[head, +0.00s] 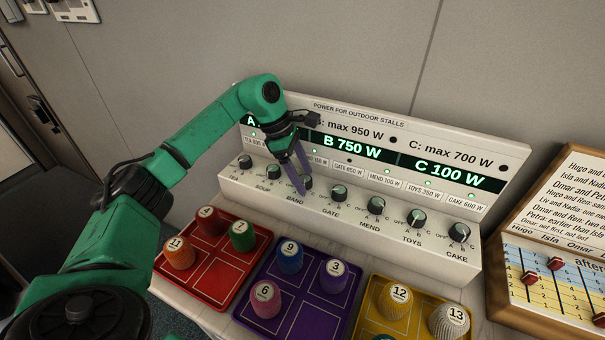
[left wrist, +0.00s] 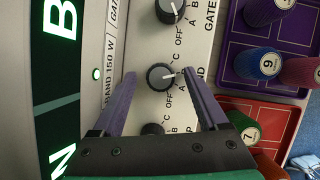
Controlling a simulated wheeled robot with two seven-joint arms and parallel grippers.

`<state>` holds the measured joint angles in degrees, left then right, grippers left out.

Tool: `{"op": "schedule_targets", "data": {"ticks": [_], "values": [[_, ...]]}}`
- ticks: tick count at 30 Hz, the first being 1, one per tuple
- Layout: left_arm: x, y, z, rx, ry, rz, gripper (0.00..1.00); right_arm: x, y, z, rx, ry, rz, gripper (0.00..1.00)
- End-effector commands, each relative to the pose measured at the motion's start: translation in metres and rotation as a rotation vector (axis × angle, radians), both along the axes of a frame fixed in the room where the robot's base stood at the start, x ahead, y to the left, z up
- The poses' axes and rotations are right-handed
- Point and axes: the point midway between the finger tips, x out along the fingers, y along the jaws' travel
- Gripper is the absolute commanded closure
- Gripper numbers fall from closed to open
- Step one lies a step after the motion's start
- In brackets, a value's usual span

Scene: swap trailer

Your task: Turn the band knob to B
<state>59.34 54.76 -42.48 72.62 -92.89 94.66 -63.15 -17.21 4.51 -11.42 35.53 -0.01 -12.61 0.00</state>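The band knob (head: 306,182) is a dark round knob with a pale pointer, on the sloped front of the white power panel (head: 445,249). In the left wrist view the band knob (left wrist: 160,77) sits between the two purple fingers of my left gripper (left wrist: 159,74). The gripper is open, with a gap showing on both sides of the knob. The pointer faces right in that view; the finger there hides nearby letters, so I cannot tell its setting. In the head view my left gripper (head: 304,183) reaches down onto the knob and partly covers it. My right gripper is out of view.
Red (head: 239,286), purple (head: 265,324) and yellow trays with numbered pegs lie in front. The display (head: 352,147) reads B 750 W. A framed board stands at right.

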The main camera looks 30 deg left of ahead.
Motion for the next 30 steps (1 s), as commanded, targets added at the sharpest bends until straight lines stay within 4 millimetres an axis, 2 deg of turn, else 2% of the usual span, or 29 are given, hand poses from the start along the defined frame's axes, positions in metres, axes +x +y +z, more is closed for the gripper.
{"op": "schedule_targets", "data": {"ticks": [7, 11, 14, 24, 27, 30], "values": [[0.0, 0.0, 0.0, 0.0, 0.001, 0.0, 0.24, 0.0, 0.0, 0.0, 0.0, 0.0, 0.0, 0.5], [-0.001, 0.004, 0.01, 0.0, -0.001, 0.0, 0.24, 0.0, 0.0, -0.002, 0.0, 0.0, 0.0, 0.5], [-0.003, 0.011, 0.026, 0.0, -0.003, 0.001, 0.24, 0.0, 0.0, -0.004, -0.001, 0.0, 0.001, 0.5], [-0.012, 0.044, 0.112, -0.002, -0.003, 0.001, 0.24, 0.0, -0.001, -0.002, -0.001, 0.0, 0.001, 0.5], [-0.014, 0.05, 0.128, -0.001, -0.001, 0.0, 0.24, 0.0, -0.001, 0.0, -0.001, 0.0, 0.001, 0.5], [-0.015, 0.053, 0.134, 0.0, 0.001, 0.0, 0.24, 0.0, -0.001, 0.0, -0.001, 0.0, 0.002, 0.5]]}}
